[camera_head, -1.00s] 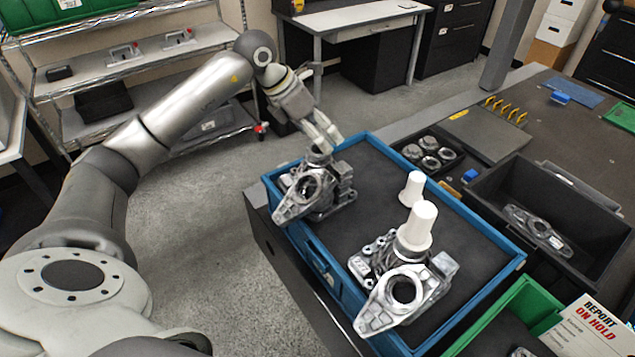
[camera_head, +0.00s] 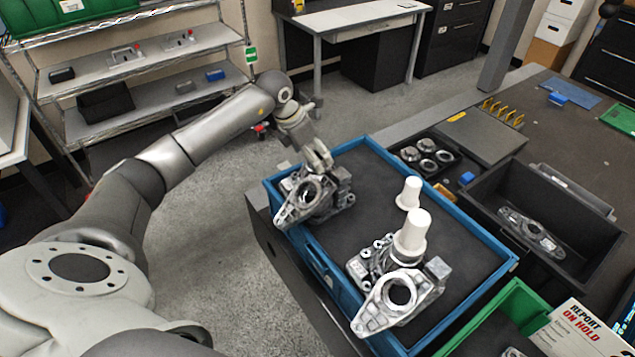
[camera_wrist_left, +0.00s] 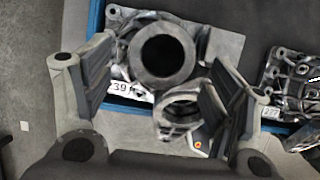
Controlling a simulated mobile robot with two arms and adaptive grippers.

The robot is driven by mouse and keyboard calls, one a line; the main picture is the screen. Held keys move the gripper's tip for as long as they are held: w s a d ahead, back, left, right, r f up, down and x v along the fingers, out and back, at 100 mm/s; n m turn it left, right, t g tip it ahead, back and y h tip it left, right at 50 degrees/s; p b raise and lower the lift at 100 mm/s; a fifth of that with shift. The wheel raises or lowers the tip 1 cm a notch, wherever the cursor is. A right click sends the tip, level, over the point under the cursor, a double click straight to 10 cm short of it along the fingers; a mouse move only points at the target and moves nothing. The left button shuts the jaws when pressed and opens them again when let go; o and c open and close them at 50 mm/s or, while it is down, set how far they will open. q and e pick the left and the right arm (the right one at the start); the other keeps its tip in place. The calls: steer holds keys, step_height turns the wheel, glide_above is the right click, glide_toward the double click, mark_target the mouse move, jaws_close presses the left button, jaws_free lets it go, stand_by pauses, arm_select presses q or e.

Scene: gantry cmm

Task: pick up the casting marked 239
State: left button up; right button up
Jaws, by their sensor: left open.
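The far casting (camera_head: 312,196), grey metal with a round bore, sits in the far left corner of the blue tray (camera_head: 315,258). In the left wrist view this casting (camera_wrist_left: 205,45) carries a white tag whose visible part reads "39". My left gripper (camera_head: 318,166) is at the top of this casting. In the left wrist view its open fingers (camera_wrist_left: 158,72) stand on both sides of the round bore; contact cannot be told. A second casting (camera_head: 400,295) lies at the tray's near end; its tag in the left wrist view (camera_wrist_left: 271,112) is hard to read. My right gripper is not in view.
A black bin (camera_head: 590,255) with another casting is to the right. A green bin (camera_head: 500,310) and a "REPORT ON HOLD" sign (camera_head: 585,325) are at the near right. The tray's middle is clear.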

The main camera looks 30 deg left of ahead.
arm_select(q)
steer(key=shift+w+f, duration=0.15)
steer(key=shift+f, duration=0.35)
steer(key=c, duration=1.4)
steer(key=shift+w+r, duration=0.25)
steer(key=shift+r, duration=0.05)
steer(key=shift+c, duration=0.6)
